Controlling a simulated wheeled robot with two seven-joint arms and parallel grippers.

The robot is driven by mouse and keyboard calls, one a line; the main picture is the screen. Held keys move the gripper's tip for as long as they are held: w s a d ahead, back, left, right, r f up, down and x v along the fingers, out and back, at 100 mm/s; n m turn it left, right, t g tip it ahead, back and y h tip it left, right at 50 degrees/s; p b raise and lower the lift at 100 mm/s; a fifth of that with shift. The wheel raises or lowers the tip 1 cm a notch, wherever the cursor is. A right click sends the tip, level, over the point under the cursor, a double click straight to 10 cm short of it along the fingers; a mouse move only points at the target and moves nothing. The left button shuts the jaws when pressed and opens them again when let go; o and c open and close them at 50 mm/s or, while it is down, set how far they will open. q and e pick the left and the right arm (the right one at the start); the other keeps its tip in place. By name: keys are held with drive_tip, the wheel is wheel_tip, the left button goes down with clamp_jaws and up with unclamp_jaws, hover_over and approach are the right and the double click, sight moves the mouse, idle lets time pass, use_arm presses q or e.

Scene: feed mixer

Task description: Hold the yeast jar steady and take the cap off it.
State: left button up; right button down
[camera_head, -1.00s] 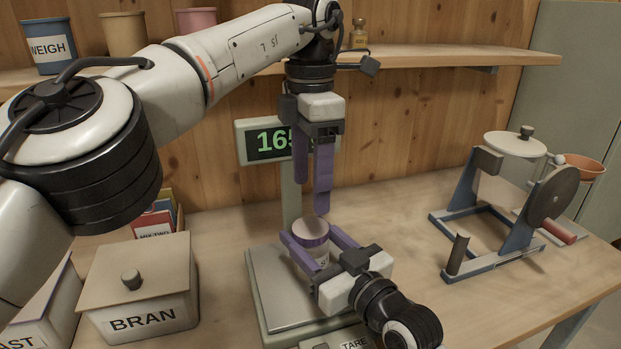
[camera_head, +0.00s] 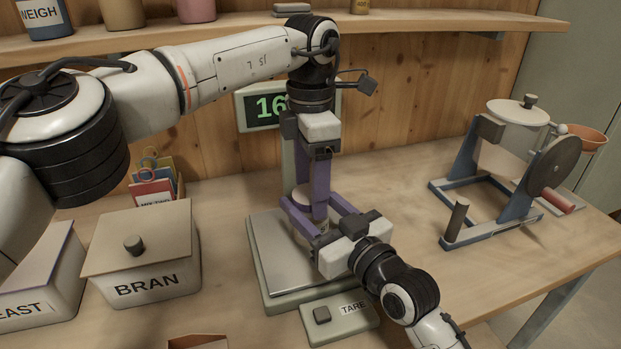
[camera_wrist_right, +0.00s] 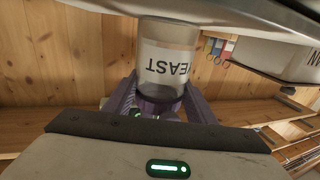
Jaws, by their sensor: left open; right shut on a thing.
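The yeast jar (camera_wrist_right: 172,62) shows upside down in the right wrist view, with its YEAST label facing the camera. In the head view the jar stands over the scale's plate and is mostly hidden by purple fingers. My right gripper (camera_head: 306,207) comes in from the front right and is shut on the jar. My left gripper (camera_head: 312,196) points straight down over the jar. Its jaws are open, with the fingers down at the jar's top. The cap is hidden behind these fingers in the head view, and I cannot tell whether they touch it.
The scale (camera_head: 262,262) has a display (camera_head: 268,107) behind and a TARE box (camera_head: 340,318) in front. A BRAN box (camera_head: 143,265) and another lidded box (camera_head: 40,285) stand left. A hand-cranked mill (camera_head: 510,165) stands right. Bare tabletop lies between scale and mill.

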use_arm(q)
drive_tip(key=c, duration=1.1)
drive_tip(key=n, duration=0.6)
drive_tip(key=shift+n, duration=0.4)
drive_tip(key=o, duration=1.2)
drive_tip(key=shift+r, duration=0.1)
